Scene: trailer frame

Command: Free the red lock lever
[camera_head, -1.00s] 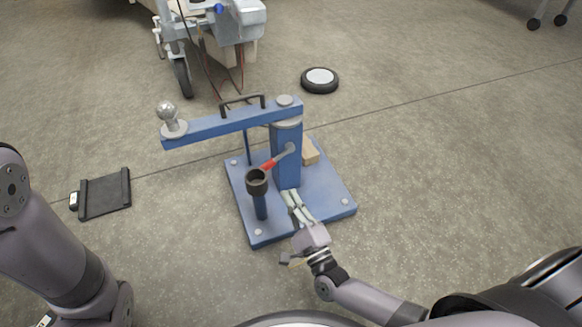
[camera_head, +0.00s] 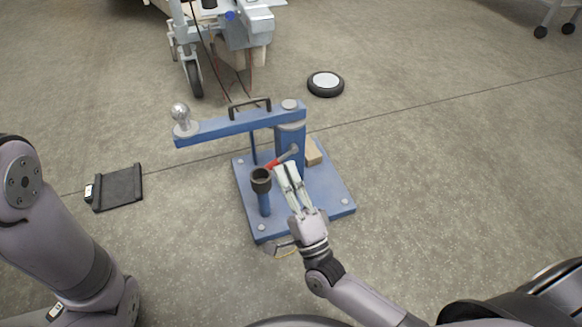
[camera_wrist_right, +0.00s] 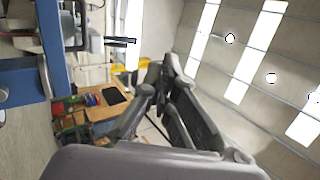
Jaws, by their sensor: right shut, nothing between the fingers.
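The red lock lever (camera_head: 276,163) sticks out from the blue post (camera_head: 297,135) of the trailer frame stand, its red grip pointing left toward the black cup on a short post. The grey root of the lever meets the post. My right gripper (camera_head: 286,168) is shut and empty, its fingertips in front of the post and close to the lever; I cannot tell whether they touch. In the right wrist view the gripper's fingers (camera_wrist_right: 165,90) show, with part of the blue frame (camera_wrist_right: 18,85) at the left. My left gripper is out of view; only my left arm shows.
The stand's blue base plate (camera_head: 325,195) lies on the floor. A blue arm (camera_head: 225,127) with a ball (camera_head: 180,113) reaches left from the post top. A black cup (camera_head: 261,178) stands beside the lever. A black flat device (camera_head: 118,188) and a round disc (camera_head: 325,83) lie on open floor.

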